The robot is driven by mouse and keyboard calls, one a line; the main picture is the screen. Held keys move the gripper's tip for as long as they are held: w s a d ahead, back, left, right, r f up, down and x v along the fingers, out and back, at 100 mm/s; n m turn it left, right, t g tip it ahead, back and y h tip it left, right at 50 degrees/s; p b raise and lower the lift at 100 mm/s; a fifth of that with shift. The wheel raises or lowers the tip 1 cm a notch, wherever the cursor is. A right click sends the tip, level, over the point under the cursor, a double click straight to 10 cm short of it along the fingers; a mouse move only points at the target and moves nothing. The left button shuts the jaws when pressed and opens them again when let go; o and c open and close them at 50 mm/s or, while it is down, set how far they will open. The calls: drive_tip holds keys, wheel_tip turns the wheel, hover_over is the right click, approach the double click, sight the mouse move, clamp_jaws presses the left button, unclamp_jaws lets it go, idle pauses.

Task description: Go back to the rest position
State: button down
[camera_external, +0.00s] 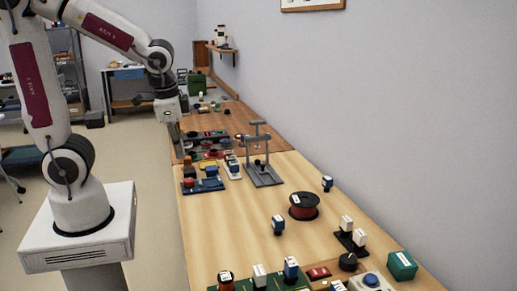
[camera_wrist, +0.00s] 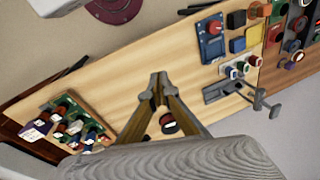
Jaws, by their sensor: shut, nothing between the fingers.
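My gripper (camera_external: 176,132) hangs from my raised arm at the left edge of the long wooden table (camera_external: 235,220) in the external view. In the wrist view the fingertips of my gripper (camera_wrist: 158,77) come together and hold nothing. The table (camera_wrist: 140,82) shows below and behind the fingers. A dark red spool (camera_wrist: 168,123) shows through the gap between the finger links, lying on the table away from the fingers. No marker of a rest position shows.
The spool (camera_external: 304,207) stands mid-table. A grey stand (camera_external: 262,173) and a blue device (camera_external: 203,185) sit farther back. A green box (camera_external: 402,265) is near the front right. A green board (camera_wrist: 92,105) bears several parts. Bare wood lies between these groups; a wall runs along the right.

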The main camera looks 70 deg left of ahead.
drive_tip(key=s+d+r+n+t+h, duration=0.2)
drive_tip(key=s+d+r+t, duration=0.2)
drive_tip(key=r, duration=0.4)
drive_tip(key=shift+s+d, duration=0.45)
drive_tip(key=shift+s, duration=0.55)
drive_tip(key=c, duration=2.8)
unclamp_jaws()
